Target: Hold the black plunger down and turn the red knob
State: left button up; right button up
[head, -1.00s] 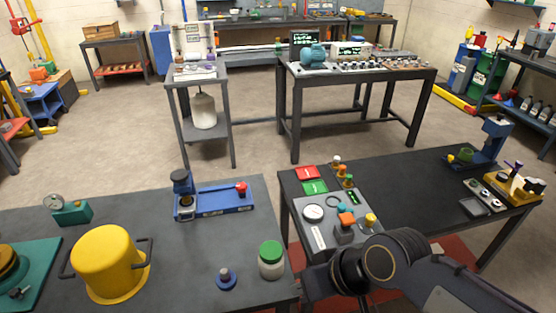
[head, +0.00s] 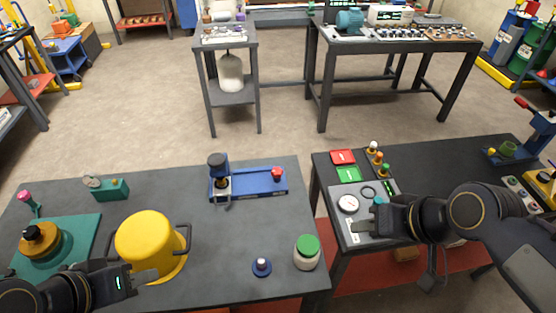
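A blue fixture (head: 247,185) lies on the left dark table. The black plunger (head: 217,160) stands upright at its left end. The red knob (head: 278,173) sits on its right end. My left gripper (head: 146,276) is at the lower left, in front of the yellow pot and well short of the fixture. Its fingers look edge-on, so its opening is unclear. My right gripper (head: 380,216) is over the control panel (head: 352,232) on the right table, right of and nearer than the red knob. Its fingertips are too dark to read. Neither gripper touches the fixture.
A yellow pot (head: 146,240), a green-lidded jar (head: 307,252) and a small blue-based knob piece (head: 261,266) stand nearer than the fixture. A teal gauge block (head: 111,189) is left of it. A gap separates the two tables. The tabletop before the fixture is clear.

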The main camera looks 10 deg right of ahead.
jog(key=o, duration=0.7)
jog(key=w+d+g+b, duration=0.1)
jog(key=w, duration=1.2)
jog(key=shift+w+d+r+h, duration=0.2)
jog(key=shift+w+r+h, duration=0.1)
jog(key=shift+r, duration=0.05)
jog(key=shift+o, duration=0.4)
jog(key=w+a+f, duration=0.1)
jog(key=w+f, duration=0.1)
jog(key=w, duration=0.6)
jog(key=shift+w+a+f+g+h+b, duration=0.15)
jog(key=shift+w+f+g+h+b, duration=0.15)
jog(key=shift+w, duration=0.1)
jog(key=n+h+b, duration=0.1)
jog(key=n+h, duration=0.1)
jog(key=h, duration=0.1)
send_over(277, 171)
jog(key=f, duration=1.7)
jog(key=shift+s+d+f, duration=0.2)
jog(key=shift+f, duration=0.1)
jog(key=shift+w+a+f+b, duration=0.2)
jog(key=shift+f+b, duration=0.15)
jog(key=shift+f, duration=0.25)
notch_tip(277, 171, down, 8)
jog(key=b, duration=0.4)
jog(key=shift+s+f, duration=0.1)
jog(key=shift+f, duration=0.05)
